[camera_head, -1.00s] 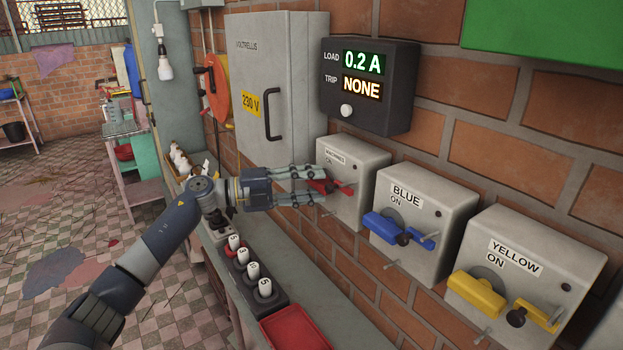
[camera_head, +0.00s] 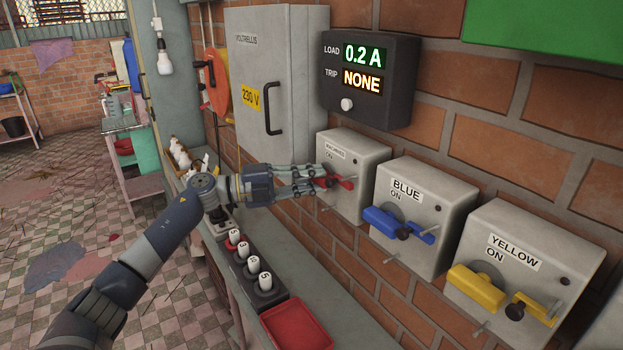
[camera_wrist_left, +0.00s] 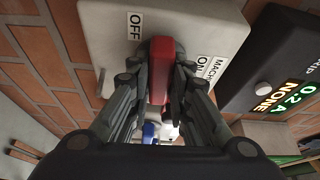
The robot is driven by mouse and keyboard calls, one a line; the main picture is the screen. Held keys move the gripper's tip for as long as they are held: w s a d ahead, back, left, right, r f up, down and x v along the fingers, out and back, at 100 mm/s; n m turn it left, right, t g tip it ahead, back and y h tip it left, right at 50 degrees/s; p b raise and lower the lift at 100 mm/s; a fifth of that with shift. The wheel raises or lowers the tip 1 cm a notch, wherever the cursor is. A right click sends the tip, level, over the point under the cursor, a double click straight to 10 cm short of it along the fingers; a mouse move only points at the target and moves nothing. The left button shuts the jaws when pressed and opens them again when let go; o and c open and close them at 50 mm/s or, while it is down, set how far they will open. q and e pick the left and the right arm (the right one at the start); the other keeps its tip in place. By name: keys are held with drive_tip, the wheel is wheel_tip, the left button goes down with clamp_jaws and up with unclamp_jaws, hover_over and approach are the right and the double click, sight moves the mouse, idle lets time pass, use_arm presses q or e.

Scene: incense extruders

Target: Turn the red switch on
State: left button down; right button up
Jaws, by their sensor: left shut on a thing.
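The red switch (camera_head: 346,183) is a red handle on the front of a grey box (camera_head: 362,154) on the brick wall, left of the blue and yellow switches. My left gripper (camera_head: 316,179) reaches it from the left and its fingers are shut on the handle, partly hiding it. In the left wrist view the red handle (camera_wrist_left: 161,68) stands between the two fingers. There an OFF label (camera_wrist_left: 135,28) and an ON label (camera_wrist_left: 202,85) show on the box. My right gripper is not in view.
The blue switch (camera_head: 383,221) and yellow switch (camera_head: 475,290) are on boxes to the right. A black display (camera_head: 368,82) above reads 0.2 A and NONE. Below are a row of numbered white-topped pegs (camera_head: 250,264) and a red tray (camera_head: 297,330) on a ledge.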

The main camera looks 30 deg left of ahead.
use_arm(q)
drive_tip(key=n+t, duration=0.1)
drive_tip(key=n, duration=0.3)
drive_tip(key=shift+d+f+h+p, duration=0.1)
drive_tip(key=shift+f+h+p, duration=0.05)
drive_tip(key=shift+h+p, duration=0.2)
drive_tip(key=n+t+p, duration=0.1)
drive_tip(key=n+t, duration=0.1)
drive_tip(key=n, duration=0.2)
drive_tip(key=n+t+y+p, duration=0.1)
drive_tip(key=n, duration=0.2)
drive_tip(key=n+t+y+p, duration=0.1)
drive_tip(key=n+p, duration=0.1)
drive_tip(key=n, duration=0.1)
drive_tip(key=shift+s+d+t, duration=0.1)
drive_tip(key=shift+d+t, duration=0.05)
drive_tip(key=shift+t, duration=0.15)
drive_tip(key=n+t+y+p, duration=0.1)
drive_tip(key=n, duration=0.2)
drive_tip(key=n+t+y+p, duration=0.1)
drive_tip(key=n+y+p, duration=0.1)
drive_tip(key=n, duration=0.2)
drive_tip(key=shift+d+f, duration=0.1)
drive_tip(key=shift+f, duration=0.05)
drive_tip(key=shift+n, duration=0.5)
drive_tip(key=c, duration=1.5)
unclamp_jaws()
drive_tip(key=shift+s+f, duration=0.1)
